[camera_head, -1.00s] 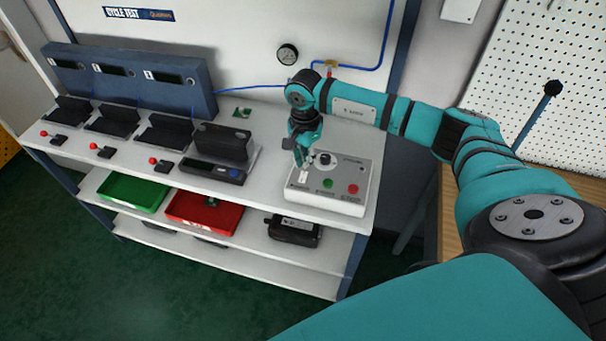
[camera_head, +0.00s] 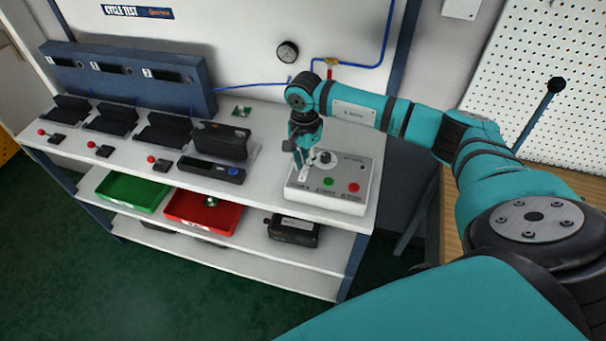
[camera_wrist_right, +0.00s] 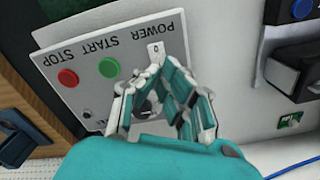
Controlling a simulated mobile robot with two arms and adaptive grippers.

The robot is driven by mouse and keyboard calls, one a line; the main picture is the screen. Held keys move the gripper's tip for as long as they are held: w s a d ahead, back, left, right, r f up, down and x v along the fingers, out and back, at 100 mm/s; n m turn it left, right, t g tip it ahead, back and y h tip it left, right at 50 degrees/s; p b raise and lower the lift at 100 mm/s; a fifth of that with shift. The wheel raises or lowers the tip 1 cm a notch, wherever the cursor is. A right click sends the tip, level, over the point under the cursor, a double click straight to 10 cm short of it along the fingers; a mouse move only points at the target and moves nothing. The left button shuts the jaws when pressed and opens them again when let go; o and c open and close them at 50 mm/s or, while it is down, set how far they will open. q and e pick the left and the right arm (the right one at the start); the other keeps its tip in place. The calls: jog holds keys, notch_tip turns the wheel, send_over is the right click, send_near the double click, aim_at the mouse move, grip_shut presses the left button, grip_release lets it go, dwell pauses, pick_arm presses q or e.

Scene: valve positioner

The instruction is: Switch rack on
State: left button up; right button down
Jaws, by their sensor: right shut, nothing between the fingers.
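The control box (camera_head: 332,203) is light grey and sits at the right end of the bench. It has a green START button (camera_head: 328,181), a red STOP button (camera_head: 353,187) and a black round knob (camera_head: 324,158). In the right wrist view the box face (camera_wrist_right: 82,42) reads POWER, START and STOP upside down. A white power switch (camera_wrist_right: 155,48) marked 0 shows right at the fingertips; I cannot tell whether they touch it. My right gripper (camera_head: 303,176) points down over the box's left part, shut and empty; its fingers (camera_wrist_right: 160,66) partly hide the knob. My left gripper is out of view.
Left of the box stand a black device (camera_head: 221,141) and a flat unit with a blue button (camera_head: 212,169). The rack (camera_head: 130,78) with several displays stands behind. A green tray (camera_head: 133,190) and a red tray (camera_head: 190,219) are on the shelf below.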

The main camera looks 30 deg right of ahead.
aim_at(304, 172)
jog(key=shift+f+b, duration=1.1)
jog(key=shift+f, duration=0.1)
dwell(1.0)
jog(key=shift+r, duration=0.1)
jog(key=shift+r+p, duration=0.6)
jog(key=shift+r, duration=0.3)
jog(key=shift+r+p, duration=1.2)
jog(key=shift+r, duration=1.35)
